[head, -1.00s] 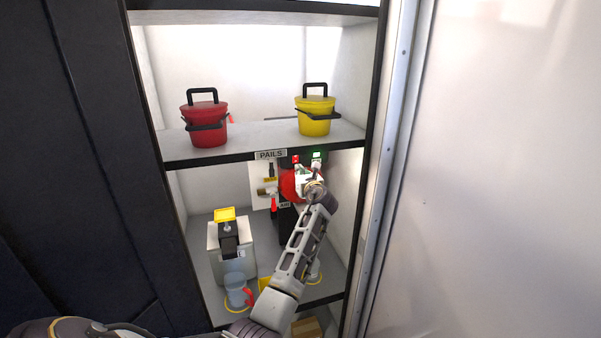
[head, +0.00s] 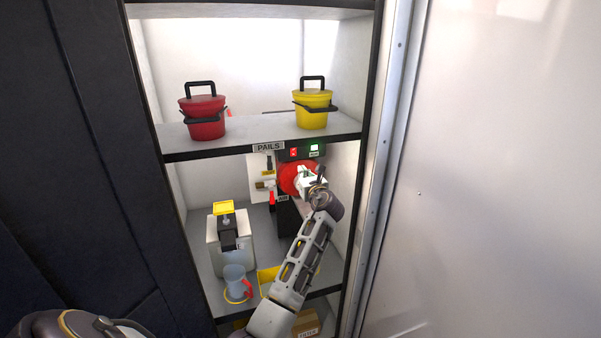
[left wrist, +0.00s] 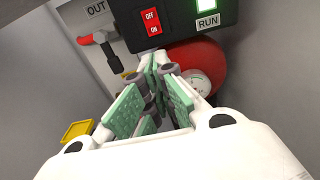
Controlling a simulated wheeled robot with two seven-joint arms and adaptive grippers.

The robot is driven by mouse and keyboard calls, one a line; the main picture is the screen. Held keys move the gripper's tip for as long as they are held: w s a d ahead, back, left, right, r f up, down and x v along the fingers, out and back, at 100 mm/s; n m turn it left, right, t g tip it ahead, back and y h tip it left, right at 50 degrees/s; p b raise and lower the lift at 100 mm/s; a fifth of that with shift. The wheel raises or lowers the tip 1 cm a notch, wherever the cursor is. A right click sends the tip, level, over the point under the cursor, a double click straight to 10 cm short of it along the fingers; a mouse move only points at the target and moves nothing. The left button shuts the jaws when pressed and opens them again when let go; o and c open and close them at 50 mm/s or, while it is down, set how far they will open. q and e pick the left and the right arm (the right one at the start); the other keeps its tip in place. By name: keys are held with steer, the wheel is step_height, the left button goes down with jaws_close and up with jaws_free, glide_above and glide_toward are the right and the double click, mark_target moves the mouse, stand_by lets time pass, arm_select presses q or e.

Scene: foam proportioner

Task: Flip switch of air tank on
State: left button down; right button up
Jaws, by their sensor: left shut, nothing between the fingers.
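The red air tank (head: 287,178) sits at the back of the middle shelf, partly covered by my left gripper. Above it is a black box with a red rocker switch (head: 293,153), marked OFF at the top and ON at the bottom in the left wrist view (left wrist: 152,22). A green light (left wrist: 206,5) glows above a RUN label beside the switch. My left gripper (left wrist: 160,65) is shut and empty, its tips just below the box, in front of the tank, apart from the switch. In the head view it (head: 308,180) hides the tank's right side. My right gripper is not in view.
A red pail (head: 203,118) and a yellow pail (head: 312,112) stand on the shelf above. A white unit with a yellow top (head: 230,250) and a clear jug (head: 236,281) stand to the left. A red-handled valve (left wrist: 95,39) is beside the box. The cabinet wall is close on the right.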

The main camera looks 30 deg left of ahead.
arm_select(q)
steer(key=shift+f+v, duration=0.25)
steer(key=shift+v, duration=0.9)
steer(key=shift+f+v, duration=0.2)
steer(key=shift+v, duration=0.95)
